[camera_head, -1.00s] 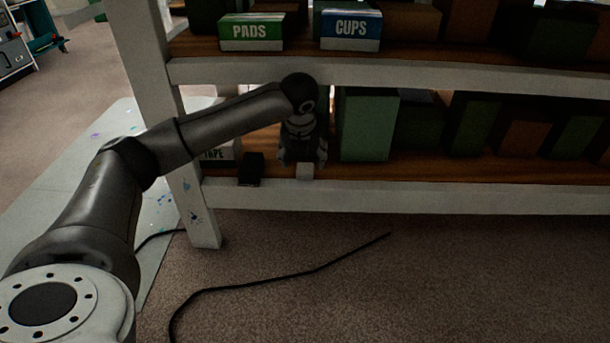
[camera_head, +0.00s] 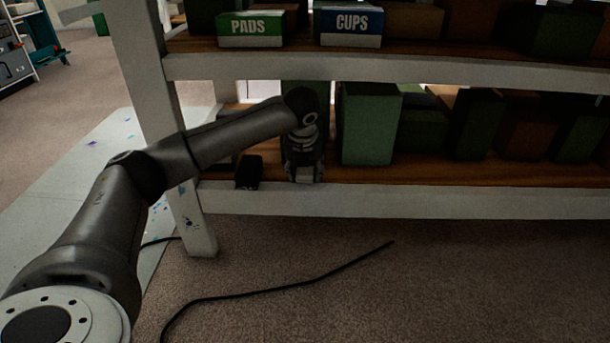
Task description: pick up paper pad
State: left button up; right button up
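A small pale block, which looks like the paper pad (camera_head: 305,175), is at the front edge of the lower shelf. My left gripper (camera_head: 305,172) points down over it, with a fingertip close against each side. The fingers look shut on the block, and they hide part of it. The block's base is at shelf height, and I cannot tell if it is lifted. My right gripper is not in view.
A small black box (camera_head: 249,172) stands just left of the gripper. A green box (camera_head: 367,125) stands close on its right. The upper shelf's white front edge (camera_head: 400,72) is above my arm. A black cable (camera_head: 290,284) lies on the carpet.

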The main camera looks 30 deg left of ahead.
pick_arm(q)
jog(key=shift+c, duration=0.8)
jog(key=shift+r, duration=0.15)
jog(key=shift+r+p, duration=0.4)
jog(key=shift+p, duration=0.2)
jog(key=shift+s+d+r+p, duration=0.2)
jog(key=shift+s+d+p, duration=0.05)
jog(key=shift+s+p, duration=0.3)
jog(key=shift+s+d+r+p, duration=0.25)
jog(key=shift+s+p, duration=0.15)
jog(key=shift+p, duration=0.15)
jog(key=s+d+p, duration=0.6)
jog(key=s+d, duration=0.2)
jog(key=s, duration=0.5)
jog(key=shift+s+f, duration=0.25)
jog(key=shift+s, duration=0.15)
jog(key=shift+o, duration=0.3)
jog(key=shift+a, duration=0.1)
